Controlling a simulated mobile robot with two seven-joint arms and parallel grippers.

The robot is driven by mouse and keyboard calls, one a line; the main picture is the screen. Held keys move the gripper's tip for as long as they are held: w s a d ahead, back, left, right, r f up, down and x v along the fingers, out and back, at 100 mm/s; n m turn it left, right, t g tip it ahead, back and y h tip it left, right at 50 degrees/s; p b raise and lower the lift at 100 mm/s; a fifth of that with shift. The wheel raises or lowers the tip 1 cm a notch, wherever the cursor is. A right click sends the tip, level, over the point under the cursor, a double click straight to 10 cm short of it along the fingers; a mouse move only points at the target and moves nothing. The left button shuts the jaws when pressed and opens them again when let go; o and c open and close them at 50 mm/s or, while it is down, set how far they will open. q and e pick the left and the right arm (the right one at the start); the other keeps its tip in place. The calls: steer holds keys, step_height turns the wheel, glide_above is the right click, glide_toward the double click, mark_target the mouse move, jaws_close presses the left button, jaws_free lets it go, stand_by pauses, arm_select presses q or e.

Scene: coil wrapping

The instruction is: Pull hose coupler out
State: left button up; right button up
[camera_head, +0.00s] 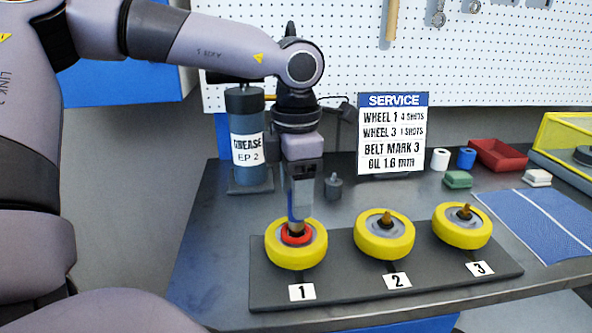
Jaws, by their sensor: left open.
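My left gripper (296,219) points straight down over the hub of wheel 1 (296,257), a yellow wheel at the left of a dark stand. It is open, with its fingertips around or close to a small brownish piece at the hub centre. A red ring (296,236) lies around that centre. The hose coupler cannot be picked out for certain; the fingers hide much of the hub. The grease canister (247,140), marked EP 2, stands behind on the left. My right gripper is not in view.
Wheel 2 (384,235) and wheel 3 (462,227) stand to the right with brownish fittings in their hubs. A small dark grey object (334,186) stands behind wheel 1. A service board (392,135), red tray (497,155) and blue mat (545,222) are farther right.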

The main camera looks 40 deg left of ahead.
arm_select(q)
steer(key=shift+f, duration=1.65)
steer(key=shift+r, duration=0.1)
jaws_close()
